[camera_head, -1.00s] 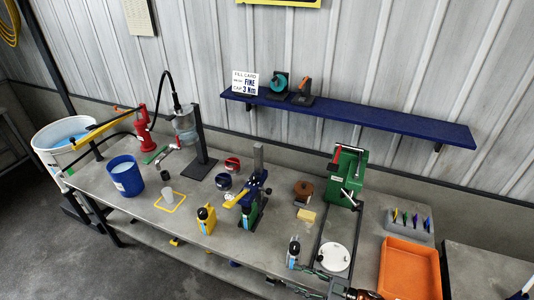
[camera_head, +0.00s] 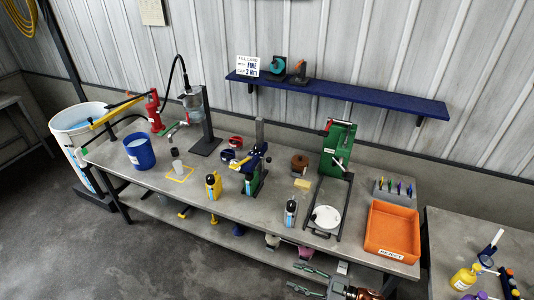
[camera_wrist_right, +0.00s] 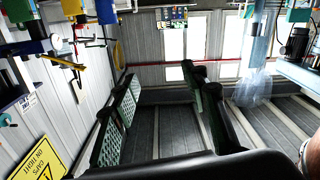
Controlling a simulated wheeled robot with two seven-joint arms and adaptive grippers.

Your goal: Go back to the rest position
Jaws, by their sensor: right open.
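My right gripper (camera_head: 294,276) shows at the bottom of the head view, in front of the bench (camera_head: 150,190) and over its lower shelf. Its two green fingers are spread apart with nothing between them. In the right wrist view the open fingers (camera_wrist_right: 165,95) frame an empty gap, with wall and floor beyond. The copper-coloured wrist and part of my right arm show at the bottom edge of the head view. My left gripper is not in view.
Nearest on the bench are a small white-and-black bottle (camera_head: 290,212), a green press (camera_head: 337,150) with a white round plate (camera_head: 326,217), and an orange tray (camera_head: 391,230). A second table (camera_head: 480,235) stands right. Floor in front is clear at left.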

